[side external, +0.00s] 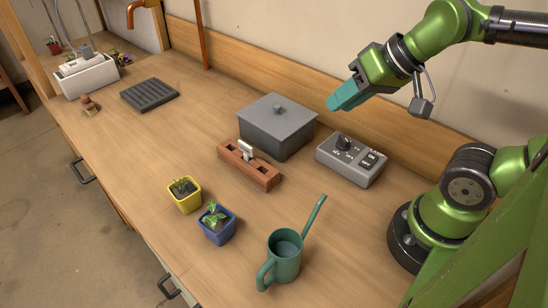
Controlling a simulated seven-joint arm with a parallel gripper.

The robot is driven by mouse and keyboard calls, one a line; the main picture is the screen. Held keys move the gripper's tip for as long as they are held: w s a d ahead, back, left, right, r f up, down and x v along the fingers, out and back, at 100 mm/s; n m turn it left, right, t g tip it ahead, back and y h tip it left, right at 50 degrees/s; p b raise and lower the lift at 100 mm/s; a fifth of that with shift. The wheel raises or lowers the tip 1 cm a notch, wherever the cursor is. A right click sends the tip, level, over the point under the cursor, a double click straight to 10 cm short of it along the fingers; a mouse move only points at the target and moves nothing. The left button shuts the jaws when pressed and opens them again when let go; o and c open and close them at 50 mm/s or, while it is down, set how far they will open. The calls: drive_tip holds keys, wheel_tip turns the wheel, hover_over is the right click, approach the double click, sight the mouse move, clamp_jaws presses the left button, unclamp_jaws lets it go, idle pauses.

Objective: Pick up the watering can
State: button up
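The green watering can (287,262) stands upright on the wooden counter near its front edge. Its handle is at the left and its long spout points up to the right. My gripper (333,106) has teal fingers and hangs in the air above the back of the counter, well above and apart from the can. The fingers appear close together in this view, and I cannot make out whether there is a gap between them. I see nothing held at the fingertips.
A blue pot (218,230) with a seedling stands left of the can, and a yellow pot (184,200) is beyond it. A brick-red block (262,176), a grey lidded box (277,137) and a grey control box (350,168) stand behind. The counter around the can is clear.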

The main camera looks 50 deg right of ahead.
drive_tip(key=w+a+f+n+g, duration=0.3)
drive_tip(key=w+a+g, duration=0.1)
drive_tip(key=a, duration=0.5)
drive_tip(key=n+g+h, duration=0.3)
drive_tip(key=n+g, duration=0.1)
drive_tip(key=g, duration=0.3)
approach(257, 283)
drive_tip(key=w+r, duration=0.4)
drive_tip(key=x, duration=1.1)
drive_tip(key=s+x, duration=0.1)
drive_tip(key=x, duration=0.4)
drive_tip(key=shift+s+d+f, duration=0.1)
drive_tip(key=shift+s, duration=0.05)
clamp_jaws()
